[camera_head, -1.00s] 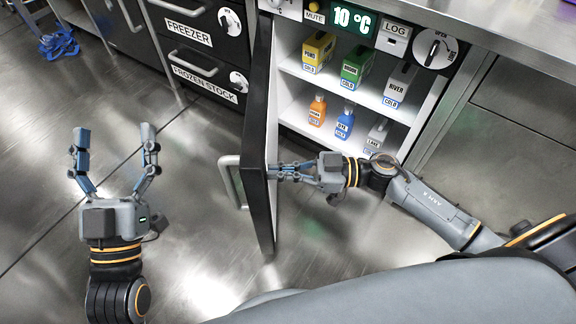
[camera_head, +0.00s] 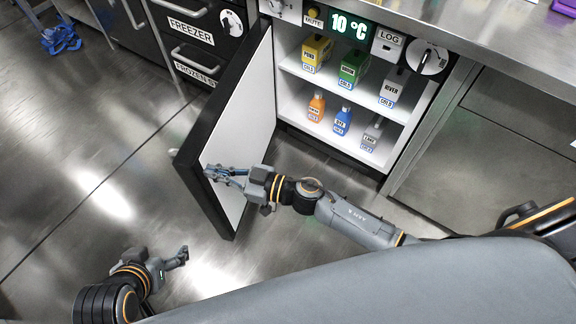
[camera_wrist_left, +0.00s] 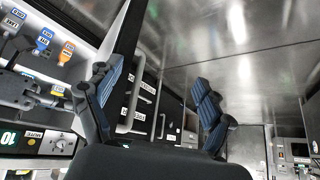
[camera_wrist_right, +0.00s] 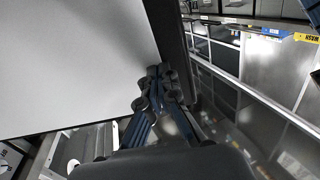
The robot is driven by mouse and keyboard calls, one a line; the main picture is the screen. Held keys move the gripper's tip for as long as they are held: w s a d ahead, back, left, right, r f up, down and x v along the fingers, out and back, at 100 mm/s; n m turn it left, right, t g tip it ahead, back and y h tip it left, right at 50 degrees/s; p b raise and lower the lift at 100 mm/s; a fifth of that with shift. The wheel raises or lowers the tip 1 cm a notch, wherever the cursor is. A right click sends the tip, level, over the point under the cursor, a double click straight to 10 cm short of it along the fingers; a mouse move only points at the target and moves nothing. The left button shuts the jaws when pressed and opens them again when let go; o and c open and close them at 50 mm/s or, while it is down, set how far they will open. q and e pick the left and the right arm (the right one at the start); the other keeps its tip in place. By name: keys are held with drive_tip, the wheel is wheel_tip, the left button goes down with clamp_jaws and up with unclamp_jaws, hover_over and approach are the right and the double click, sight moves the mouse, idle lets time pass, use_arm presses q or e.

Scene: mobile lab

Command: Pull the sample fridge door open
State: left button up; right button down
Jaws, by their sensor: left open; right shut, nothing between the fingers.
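The sample fridge door (camera_head: 229,135) stands wide open in the head view, its white inner face turned toward the shelves. My right gripper (camera_head: 211,171) is shut and empty, its fingertips at the inner face near the door's free edge. In the right wrist view the shut fingers (camera_wrist_right: 160,80) lie close to the dark door edge; I cannot tell if they touch. The fridge interior (camera_head: 293,68) shows bottles on two shelves. My left gripper (camera_head: 184,255) is low at the left, apart from the door, and its spread fingers show in the left wrist view (camera_wrist_left: 155,95).
Freezer drawers (camera_head: 187,28) are left of the fridge, behind the door. A panel with a 10 °C display (camera_head: 349,24) runs above the shelves. A blue item (camera_head: 60,38) lies on the floor at far left.

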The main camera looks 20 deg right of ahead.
sight(196, 169)
drive_tip(key=shift+m+t+h, duration=0.5)
drive_tip(key=shift+t, duration=0.2)
drive_tip(key=x, duration=0.4)
drive_tip(key=shift+s+a, duration=0.1)
drive_tip(key=shift+a, duration=0.5)
use_arm(q)
drive_tip(key=shift+s+a+f, duration=0.1)
drive_tip(key=shift+s, duration=0.15)
use_arm(e)
drive_tip(key=x, duration=0.8)
drive_tip(key=shift+s, duration=0.25)
